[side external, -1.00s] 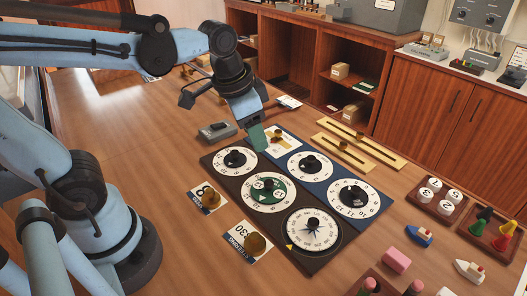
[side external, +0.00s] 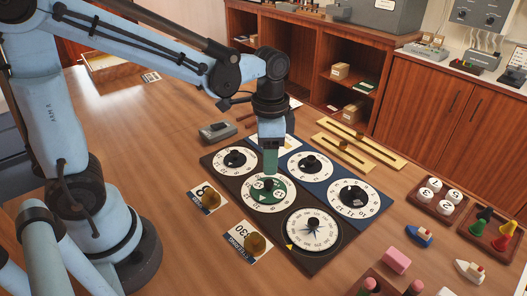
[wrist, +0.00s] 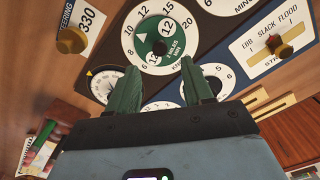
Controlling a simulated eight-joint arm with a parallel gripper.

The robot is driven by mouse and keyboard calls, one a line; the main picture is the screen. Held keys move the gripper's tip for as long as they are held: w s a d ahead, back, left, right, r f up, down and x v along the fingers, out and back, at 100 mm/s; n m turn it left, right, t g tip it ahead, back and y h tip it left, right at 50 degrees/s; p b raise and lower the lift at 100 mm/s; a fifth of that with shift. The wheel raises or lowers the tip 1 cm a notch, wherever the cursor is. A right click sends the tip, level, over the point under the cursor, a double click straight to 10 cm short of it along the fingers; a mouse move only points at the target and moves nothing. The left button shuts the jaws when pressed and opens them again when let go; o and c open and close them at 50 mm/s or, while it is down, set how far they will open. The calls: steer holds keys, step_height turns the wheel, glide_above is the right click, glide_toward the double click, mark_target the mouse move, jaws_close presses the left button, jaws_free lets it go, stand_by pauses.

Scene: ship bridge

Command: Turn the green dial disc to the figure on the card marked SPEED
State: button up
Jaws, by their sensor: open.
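The green dial disc (side external: 279,197) sits inside a white number ring on the brown board, with a black knob in its middle. It also shows in the wrist view (wrist: 148,28), with its knob (wrist: 160,47). My gripper (side external: 270,172) is open and empty, pointing down just above this dial and partly covering it. In the wrist view, the green fingers (wrist: 158,78) stand apart, the knob beyond their tips; I cannot tell the height gap. A card (side external: 203,188) left of the board bears an 8 and a brass weight; its title is too small to read.
A second card, STEERING 330 (side external: 234,235), carries another brass weight. A compass dial (side external: 312,230) and other knobbed dials (side external: 353,197) surround the green one. A grey box (side external: 217,131) and brass rulers (side external: 360,147) stand behind. The table left of the cards is clear.

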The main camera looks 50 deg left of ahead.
mark_target(269, 182)
steer(key=shift+f, duration=3.15)
jaws_close()
